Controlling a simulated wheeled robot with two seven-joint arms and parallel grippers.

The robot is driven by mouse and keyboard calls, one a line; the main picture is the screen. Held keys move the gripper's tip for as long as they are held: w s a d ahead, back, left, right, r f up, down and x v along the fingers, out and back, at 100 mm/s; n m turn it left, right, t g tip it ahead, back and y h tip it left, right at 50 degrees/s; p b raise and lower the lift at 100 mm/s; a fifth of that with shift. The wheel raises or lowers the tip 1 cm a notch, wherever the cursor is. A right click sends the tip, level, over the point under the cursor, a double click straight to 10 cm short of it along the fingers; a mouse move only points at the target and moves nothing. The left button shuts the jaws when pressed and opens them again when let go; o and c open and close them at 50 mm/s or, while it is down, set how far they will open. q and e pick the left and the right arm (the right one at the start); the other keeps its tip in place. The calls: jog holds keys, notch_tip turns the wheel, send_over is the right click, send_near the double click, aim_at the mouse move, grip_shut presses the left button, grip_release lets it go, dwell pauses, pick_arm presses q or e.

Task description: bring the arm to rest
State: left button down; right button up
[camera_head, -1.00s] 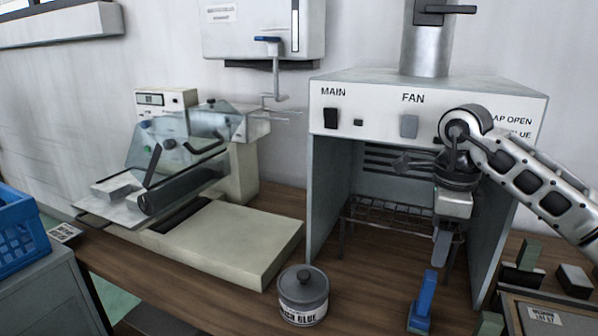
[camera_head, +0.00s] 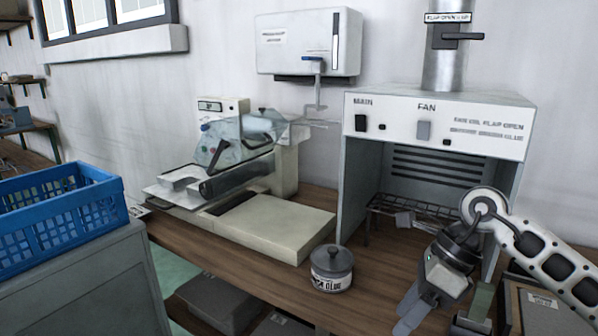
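My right arm comes in from the right, and its gripper (camera_head: 412,312) hangs low over the front of the bench, tilted down to the left. The fingers are foreshortened and partly hidden by the gripper body, so I cannot tell whether they are open or shut. No held object is clear. My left gripper is not in view.
The fume cabinet (camera_head: 433,125) stands behind the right arm with a wire rack (camera_head: 400,207) inside. A glue pot (camera_head: 331,270) is left of the gripper. A green block (camera_head: 481,302) is close on its right. A press machine (camera_head: 275,228) and a blue crate (camera_head: 60,212) are further left.

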jog(key=s+a+r+m+t+y, duration=0.2)
jog(key=s+a+m+y, duration=0.1)
jog(key=a+m+y, duration=0.4)
jog(key=s+a+r+m+t+y, duration=0.25)
jog(key=a+m+y, duration=0.25)
jog(key=a+y, duration=0.35)
jog(key=w+d+f+m+t+h, duration=0.1)
jog(key=d+f+m+t+h, duration=0.45)
jog(key=m, duration=0.65)
jog(key=d+f+m+t+h, duration=0.25)
jog(key=m+t+h, duration=0.45)
jog(key=m, duration=0.5)
jog(key=s+d+f+m+g+h, duration=0.2)
jog(key=s+f+m, duration=0.3)
jog(key=f, duration=0.3)
jog(key=s+d+f+m+g+h+p, duration=0.1)
jog(key=s+d+f+m+g+h, duration=0.1)
jog(key=s+f+m, duration=0.3)
notch_tip(320, 180, down, 3)
jog(key=shift+s+d+f+m+g+h, duration=0.2)
jog(key=shift+s+m+g+h, duration=0.2)
jog(key=shift+s+g+h, duration=0.3)
